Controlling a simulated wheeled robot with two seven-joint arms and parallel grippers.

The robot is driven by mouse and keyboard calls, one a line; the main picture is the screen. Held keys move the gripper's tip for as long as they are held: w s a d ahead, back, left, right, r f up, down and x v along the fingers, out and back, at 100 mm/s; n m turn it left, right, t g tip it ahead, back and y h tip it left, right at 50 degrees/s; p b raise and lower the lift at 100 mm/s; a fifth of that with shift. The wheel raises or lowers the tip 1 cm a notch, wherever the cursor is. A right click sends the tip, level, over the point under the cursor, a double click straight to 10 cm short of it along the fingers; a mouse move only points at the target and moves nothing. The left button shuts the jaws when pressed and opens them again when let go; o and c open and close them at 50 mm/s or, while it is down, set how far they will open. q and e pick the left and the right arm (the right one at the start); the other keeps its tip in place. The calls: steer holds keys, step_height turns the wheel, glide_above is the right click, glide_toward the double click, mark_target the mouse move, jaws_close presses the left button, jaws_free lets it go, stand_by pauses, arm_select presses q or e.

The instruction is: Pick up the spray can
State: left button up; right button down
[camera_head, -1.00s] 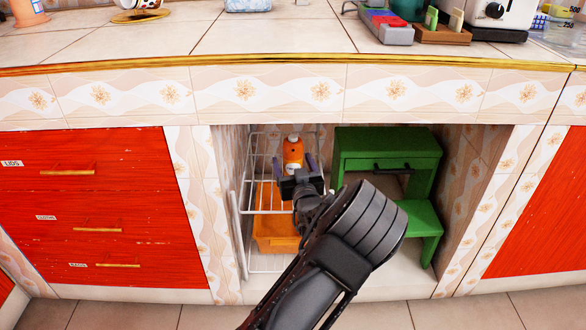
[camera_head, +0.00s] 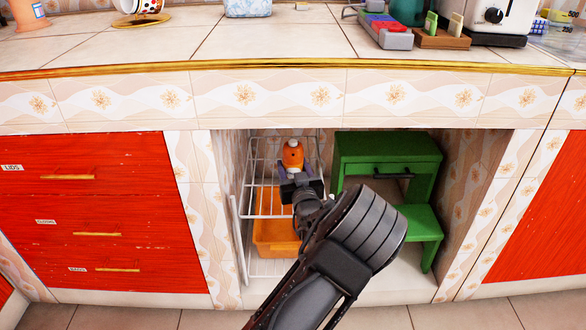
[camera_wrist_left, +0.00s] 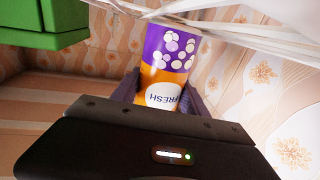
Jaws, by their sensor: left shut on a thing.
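The spray can (camera_head: 292,157) is orange with a white top and stands on the white wire rack inside the open cabinet bay. In the left wrist view the can (camera_wrist_left: 170,60) shows a purple band with white dots and the word FRESH. My left gripper (camera_head: 296,175) reaches into the bay and is shut on the can, with one purple-grey finger on each side of it. The lower part of the can is hidden behind the gripper. My right gripper is not in view.
The wire rack (camera_head: 262,216) has an orange bin (camera_head: 268,235) on a lower level. A green step stool with a drawer (camera_head: 388,152) stands close on the right. The counter edge (camera_head: 300,68) overhangs the bay. Red drawers (camera_head: 80,215) are at the left.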

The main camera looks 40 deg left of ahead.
mark_target(293, 140)
arm_select(q)
jaws_close()
steer(key=shift+r, duration=0.15)
step_height(293, 140, up, 10)
steer(key=p, duration=0.5)
stand_by(1.0)
